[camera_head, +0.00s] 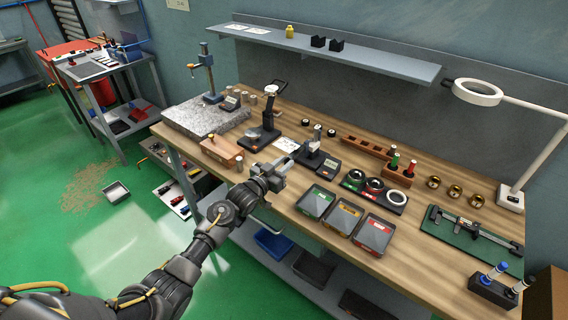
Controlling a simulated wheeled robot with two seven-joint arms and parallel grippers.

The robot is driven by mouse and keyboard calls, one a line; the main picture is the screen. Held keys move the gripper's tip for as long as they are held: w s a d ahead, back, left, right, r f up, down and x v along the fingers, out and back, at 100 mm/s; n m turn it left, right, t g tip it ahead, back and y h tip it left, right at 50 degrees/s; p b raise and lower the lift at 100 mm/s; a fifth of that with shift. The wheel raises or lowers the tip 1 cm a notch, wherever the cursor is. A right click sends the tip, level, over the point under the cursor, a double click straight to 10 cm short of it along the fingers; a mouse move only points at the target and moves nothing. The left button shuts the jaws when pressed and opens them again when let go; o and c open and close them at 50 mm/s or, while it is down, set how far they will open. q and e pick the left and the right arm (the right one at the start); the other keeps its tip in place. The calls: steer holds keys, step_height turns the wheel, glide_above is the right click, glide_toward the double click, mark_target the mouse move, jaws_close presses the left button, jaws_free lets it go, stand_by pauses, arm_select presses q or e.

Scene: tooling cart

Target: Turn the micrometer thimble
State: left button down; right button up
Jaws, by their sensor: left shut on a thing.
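The micrometer (315,145) sits in a small dark stand on the workbench, near the middle of the view. My left arm comes in from the lower left. Its gripper (285,164) is at the left side of the micrometer stand, above the bench's front edge. The jaws are shut on the micrometer thimble, which is mostly hidden between the fingers. How far the thimble is turned is too small to tell. My right gripper is not in view.
A dial gauge stand (265,125) and a granite plate (205,117) stand to the left. Green, yellow and red-labelled trays (316,202) line the front edge to the right. A small digital readout box (327,167) is close beside the gripper.

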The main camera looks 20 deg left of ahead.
arm_select(q)
steer(key=shift+f+n, duration=0.15)
steer(key=shift+n, duration=0.25)
steer(key=c, duration=1.6)
jaws_free()
steer(key=shift+s+a, duration=0.2)
steer(key=shift+s, duration=0.35)
steer(key=b+v, duration=0.2)
steer(key=v, duration=0.7)
steer(key=shift+s, duration=0.35)
